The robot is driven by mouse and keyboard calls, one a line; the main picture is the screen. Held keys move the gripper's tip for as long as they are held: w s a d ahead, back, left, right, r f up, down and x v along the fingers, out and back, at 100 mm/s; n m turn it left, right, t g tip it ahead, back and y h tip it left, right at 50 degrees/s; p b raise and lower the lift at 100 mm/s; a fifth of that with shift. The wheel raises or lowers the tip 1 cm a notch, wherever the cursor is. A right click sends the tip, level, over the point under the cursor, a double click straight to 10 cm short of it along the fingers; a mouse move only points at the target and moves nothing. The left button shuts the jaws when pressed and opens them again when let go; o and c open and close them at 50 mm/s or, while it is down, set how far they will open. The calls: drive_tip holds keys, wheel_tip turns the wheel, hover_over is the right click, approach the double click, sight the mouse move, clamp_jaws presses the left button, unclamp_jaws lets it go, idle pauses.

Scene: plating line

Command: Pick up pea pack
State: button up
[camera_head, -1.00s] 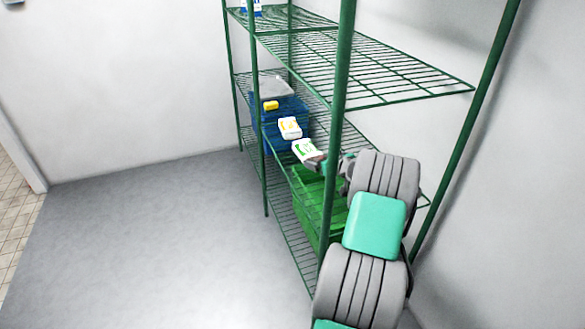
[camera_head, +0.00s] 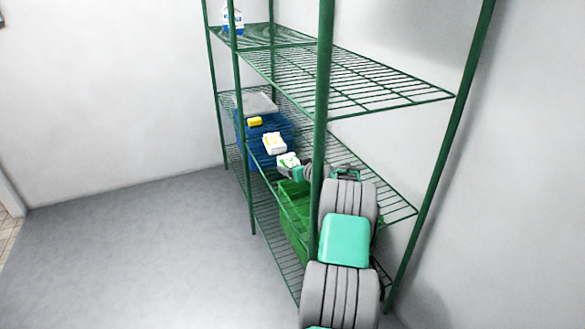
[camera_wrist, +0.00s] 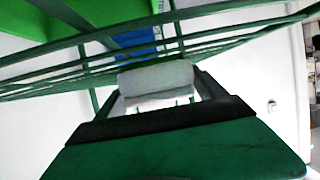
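The pea pack, a small white pack with green print (camera_head: 288,160), is at the middle shelf level, just in front of a white and yellow pack (camera_head: 273,143). My gripper (camera_head: 297,172) is at its near right side and hides part of it. In the wrist view the white pack (camera_wrist: 157,78) fills the space between my two dark fingers (camera_wrist: 157,92). The fingers lie against both its sides, so the gripper looks shut on it. I cannot tell whether its underside touches anything.
A green wire rack (camera_head: 350,90) surrounds the arm; its front post (camera_head: 321,110) stands close by. A green crate (camera_head: 293,215) is below the pack. A blue crate (camera_head: 282,127) with a small yellow pack (camera_head: 254,121) is farther back. Open floor (camera_head: 130,250) lies left.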

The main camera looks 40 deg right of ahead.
sight(294, 164)
drive_tip(key=c, duration=1.3)
drive_tip(key=shift+c, duration=0.8)
drive_tip(key=shift+r, duration=0.15)
drive_tip(key=shift+r, duration=0.2)
wheel_tip(294, 164, up, 3)
drive_tip(key=shift+p, duration=0.5)
drive_tip(key=s+a, duration=0.1)
drive_tip(key=s, duration=0.5)
drive_tip(key=s+a+p, duration=0.1)
drive_tip(key=s, duration=0.4)
drive_tip(key=s+a, duration=0.1)
drive_tip(key=s, duration=0.5)
drive_tip(key=shift+s+a+p, duration=0.3)
drive_tip(key=shift+p, duration=0.1)
